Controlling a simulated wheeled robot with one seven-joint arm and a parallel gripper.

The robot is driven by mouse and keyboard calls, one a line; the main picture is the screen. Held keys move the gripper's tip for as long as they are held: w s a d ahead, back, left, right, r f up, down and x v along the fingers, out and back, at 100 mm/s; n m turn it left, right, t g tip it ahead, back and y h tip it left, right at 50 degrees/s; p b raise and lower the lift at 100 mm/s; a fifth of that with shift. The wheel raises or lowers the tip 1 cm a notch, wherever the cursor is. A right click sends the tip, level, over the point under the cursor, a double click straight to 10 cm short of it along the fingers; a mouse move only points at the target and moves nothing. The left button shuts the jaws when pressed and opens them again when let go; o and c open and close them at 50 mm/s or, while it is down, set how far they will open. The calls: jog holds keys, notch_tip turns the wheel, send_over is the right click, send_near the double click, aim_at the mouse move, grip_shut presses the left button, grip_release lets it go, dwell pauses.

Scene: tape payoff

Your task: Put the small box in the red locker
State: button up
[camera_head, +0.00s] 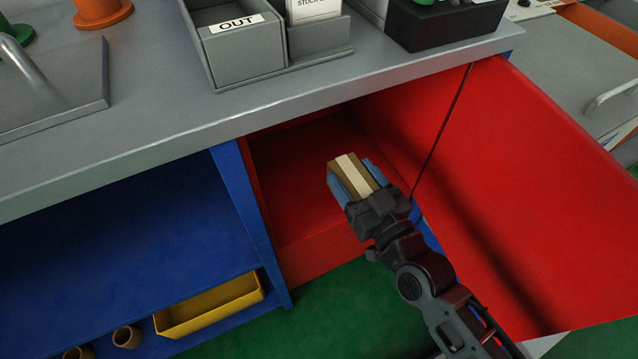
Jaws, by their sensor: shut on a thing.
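The small box (347,165) is brown with a cream stripe along its top. My gripper (357,179) is shut on it, with a blue-grey finger on each side. The red locker (290,190) is under the grey worktop, and its door (530,190) stands open to the right. The box is at the locker's opening, in front of its red interior as seen from above. I cannot tell whether it touches the locker floor. My gripper and arm hide part of the locker's front edge.
The grey worktop (150,145) overhangs the locker. On it stand a grey tray marked OUT (240,50) and a black box (445,25). Left of the locker is a blue shelf (120,240) with a yellow bin (210,305) below. Green floor (340,315) shows in front.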

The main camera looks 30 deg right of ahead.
jog(key=f+b, duration=0.1)
jog(key=s+f+b, duration=0.1)
jog(key=b, duration=0.1)
jog(key=shift+d+b, duration=0.2)
jog(key=shift+b, duration=0.1)
jog(key=s+b, duration=0.1)
jog(key=b, duration=0.1)
jog(key=shift+b, duration=0.3)
jog(key=shift+w+a+f+b, duration=0.25)
jog(key=shift+w+f+b, duration=0.8)
jog(key=shift+w+f, duration=0.8)
jog(key=shift+w+a+f+b, duration=0.25)
jog(key=shift+w+f+b, duration=0.75)
jog(key=shift+w+f, duration=0.85)
jog(key=shift+w+a+f+b, duration=0.25)
jog(key=shift+w+f+b, duration=0.8)
jog(key=shift+w+f, duration=0.8)
jog(key=shift+w+r, duration=0.2)
jog(key=shift+f, duration=0.3)
jog(key=o, duration=1.2)
jog(key=shift+r, duration=0.15)
